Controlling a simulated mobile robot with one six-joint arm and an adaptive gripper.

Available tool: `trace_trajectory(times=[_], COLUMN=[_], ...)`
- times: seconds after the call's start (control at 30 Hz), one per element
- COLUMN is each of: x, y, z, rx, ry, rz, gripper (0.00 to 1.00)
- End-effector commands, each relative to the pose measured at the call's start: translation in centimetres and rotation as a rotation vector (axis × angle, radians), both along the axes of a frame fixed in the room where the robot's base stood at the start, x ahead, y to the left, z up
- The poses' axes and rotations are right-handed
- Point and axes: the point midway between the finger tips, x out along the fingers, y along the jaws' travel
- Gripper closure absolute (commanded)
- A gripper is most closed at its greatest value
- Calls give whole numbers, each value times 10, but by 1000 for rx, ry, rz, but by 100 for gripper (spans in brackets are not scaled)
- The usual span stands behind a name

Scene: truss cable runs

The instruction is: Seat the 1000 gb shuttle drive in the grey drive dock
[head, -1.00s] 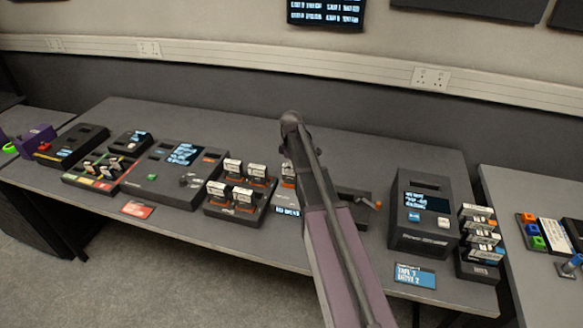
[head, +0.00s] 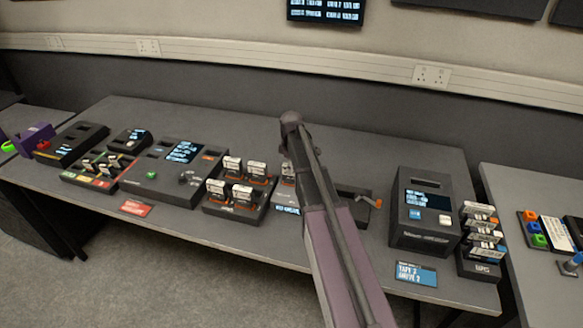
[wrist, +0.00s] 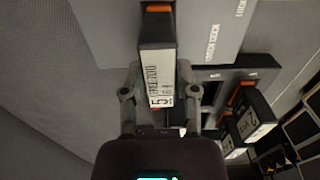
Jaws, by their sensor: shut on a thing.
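My gripper (wrist: 159,78) is shut on a dark drive (wrist: 157,32) with a white label and an orange end, seen in the wrist view. The label is too blurred to read its capacity for certain. The drive overlaps a light grey panel with lettering (wrist: 215,30), which looks like the grey drive dock. I cannot tell whether the drive sits in a slot or above it. In the head view my arm hides the gripper and most of the dock (head: 285,198); a bit of a white-labelled drive shows beside the arm.
A rack of several drives (head: 235,208) stands left of the dock and shows in the wrist view too. Left of it is a dark console (head: 162,183). A device with a screen (head: 424,232) and a stack of cartridges (head: 479,261) stand to the right.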

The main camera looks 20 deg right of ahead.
Motion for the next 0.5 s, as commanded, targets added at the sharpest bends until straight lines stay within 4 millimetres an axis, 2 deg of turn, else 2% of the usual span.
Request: trace_trajectory(times=[0.07,0.1,0.2,0.5], x=[0,0,0,0], y=[0,0,0,0], z=[0,0,0,0], rx=[0,0,0,0], ry=[0,0,0,0], rz=[0,0,0,0], gripper=[100,52,22,20])
